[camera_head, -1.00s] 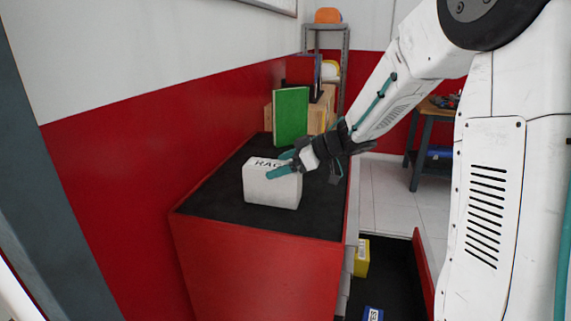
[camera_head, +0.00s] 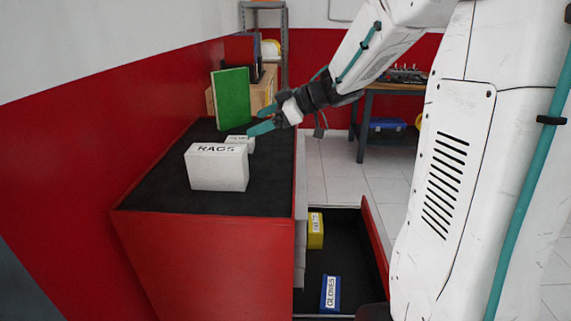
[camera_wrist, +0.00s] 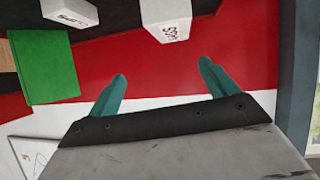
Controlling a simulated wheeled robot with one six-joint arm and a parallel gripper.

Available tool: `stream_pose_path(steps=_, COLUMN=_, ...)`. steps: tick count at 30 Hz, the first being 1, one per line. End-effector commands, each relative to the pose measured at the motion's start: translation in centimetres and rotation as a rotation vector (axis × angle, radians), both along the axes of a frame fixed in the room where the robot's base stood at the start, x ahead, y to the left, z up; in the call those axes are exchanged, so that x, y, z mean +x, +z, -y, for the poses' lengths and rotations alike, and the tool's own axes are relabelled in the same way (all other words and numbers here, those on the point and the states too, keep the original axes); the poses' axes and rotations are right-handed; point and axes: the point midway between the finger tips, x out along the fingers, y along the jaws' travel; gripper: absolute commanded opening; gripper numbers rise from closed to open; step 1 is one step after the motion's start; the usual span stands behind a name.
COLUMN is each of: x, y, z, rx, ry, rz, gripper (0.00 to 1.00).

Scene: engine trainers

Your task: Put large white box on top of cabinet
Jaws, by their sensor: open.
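The large white box (camera_head: 218,168), marked RAGS, stands upright on the black top of the red cabinet (camera_head: 205,255), near its front edge. It also shows at the top of the wrist view (camera_wrist: 166,18). My gripper (camera_head: 262,119) is open and empty, above and behind the box, apart from it. In the wrist view my gripper's teal fingers (camera_wrist: 160,88) are spread with nothing between them. A smaller white box (camera_head: 240,143) stands behind the large one, partly hidden by it; it also shows in the wrist view (camera_wrist: 70,12).
A green book or binder (camera_head: 231,98) stands farther back on the cabinet, near a wooden box. An open drawer (camera_head: 345,255) at the right holds a yellow box (camera_head: 315,230) and a blue box (camera_head: 330,293) marked GLOVES. A workbench (camera_head: 395,87) stands behind.

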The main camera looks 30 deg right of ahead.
Motion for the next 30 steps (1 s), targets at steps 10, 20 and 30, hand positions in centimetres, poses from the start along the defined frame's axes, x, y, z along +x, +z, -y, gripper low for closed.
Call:
stream_pose_path(steps=10, x=-0.1, y=7.9, z=3.3, rx=-0.249, ry=-0.716, rz=0.249, gripper=0.85)
stream_pose_path(steps=20, x=-17.3, y=0.8, z=1.7, rx=-0.354, ry=-1.098, rz=-0.343, gripper=0.85)
stream_pose_path(steps=30, x=-31.6, y=-4.8, z=-7.1, rx=-0.347, ry=-0.843, rz=-0.910, gripper=0.85)
